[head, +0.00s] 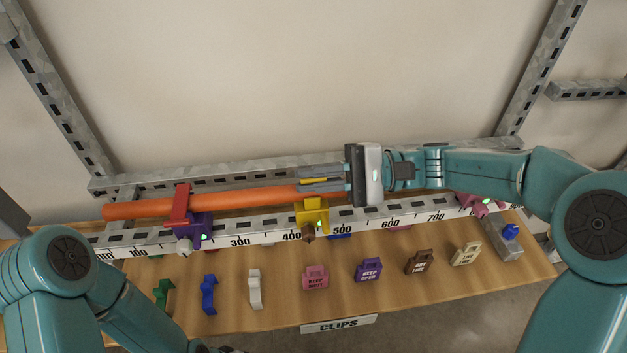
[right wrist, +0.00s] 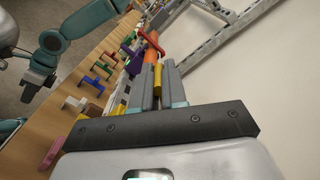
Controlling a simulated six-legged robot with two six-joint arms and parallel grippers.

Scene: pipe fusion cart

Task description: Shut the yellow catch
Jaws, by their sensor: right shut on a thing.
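The yellow catch (head: 312,213) sits on the white numbered rail (head: 262,232) a little past the 400 mark, with a small green light on it. My right gripper (head: 320,181) reaches in from the right, above and behind the catch body. It is shut on the yellow catch's upper part, a strip of which shows between the fingers. In the right wrist view the yellow part (right wrist: 158,80) also lies between the two grey fingers. The orange pipe (head: 245,200) runs along behind the rail. My left arm is low at the left in the head view; its fingertips are not clear.
A red catch (head: 180,205) on a purple base (head: 200,230) crosses the pipe at the left. A pink clamp (head: 478,203) sits at the rail's right end. Several coloured clips and padlock-shaped tags, such as a purple one (head: 368,270), line the wooden board's front.

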